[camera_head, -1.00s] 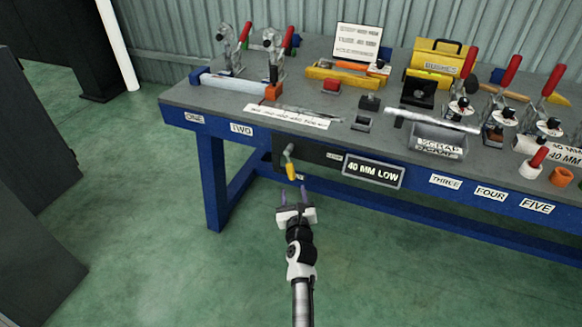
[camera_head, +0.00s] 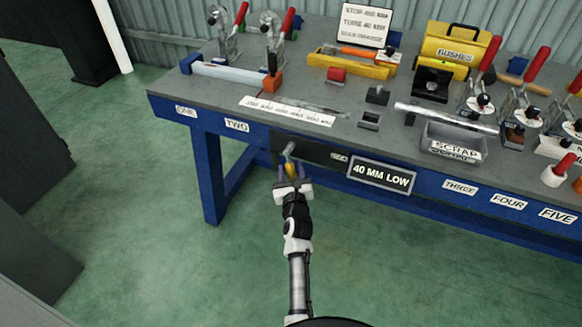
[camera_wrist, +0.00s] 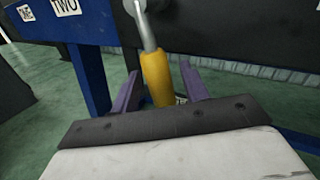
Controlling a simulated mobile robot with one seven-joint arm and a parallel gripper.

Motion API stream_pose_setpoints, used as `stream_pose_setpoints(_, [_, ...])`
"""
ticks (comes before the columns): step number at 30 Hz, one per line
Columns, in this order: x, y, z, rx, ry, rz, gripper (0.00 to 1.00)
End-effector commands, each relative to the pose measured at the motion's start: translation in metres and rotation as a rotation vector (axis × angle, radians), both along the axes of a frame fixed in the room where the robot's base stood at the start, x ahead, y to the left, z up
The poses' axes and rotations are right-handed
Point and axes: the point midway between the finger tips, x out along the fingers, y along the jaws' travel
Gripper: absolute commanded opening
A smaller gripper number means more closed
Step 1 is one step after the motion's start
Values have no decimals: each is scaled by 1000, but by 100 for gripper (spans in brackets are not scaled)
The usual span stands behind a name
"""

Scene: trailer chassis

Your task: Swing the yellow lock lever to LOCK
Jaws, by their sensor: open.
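The yellow lock lever (camera_head: 290,168) hangs down from a grey pivot on a dark plate (camera_head: 318,154) on the bench's front face. In the wrist view its yellow grip (camera_wrist: 157,78) points down, slightly tilted, with a metal shaft above it. My gripper (camera_head: 292,172) is open at the lever. In the wrist view the two purple fingers (camera_wrist: 158,88) stand on either side of the yellow grip, with gaps visible. The grip's lower end is hidden behind the gripper body. A small label beside the grip is partly hidden, and I cannot read it.
A sign reading 40 MM LOW (camera_head: 382,175) is just right of the dark plate. The blue bench leg (camera_head: 208,178) stands to the left. Clamps, a SCRAP bin (camera_head: 453,143) and a yellow BUSHES box (camera_head: 452,47) are on the bench top (camera_head: 215,92). The floor in front is clear.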

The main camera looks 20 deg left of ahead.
Motion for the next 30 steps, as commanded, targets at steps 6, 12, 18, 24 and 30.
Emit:
stream_pose_setpoints(6, [0, 0, 0, 0, 0, 0, 45])
stream_pose_setpoints(12, [0, 0, 0, 0, 0, 0, 25])
stream_pose_setpoints(18, [0, 0, 0, 0, 0, 0, 0])
stream_pose_setpoints(24, [0, 0, 0, -1, 0, 0, 0])
stream_pose_setpoints(30, [0, -3, 4, -29, 2, -1, 0])
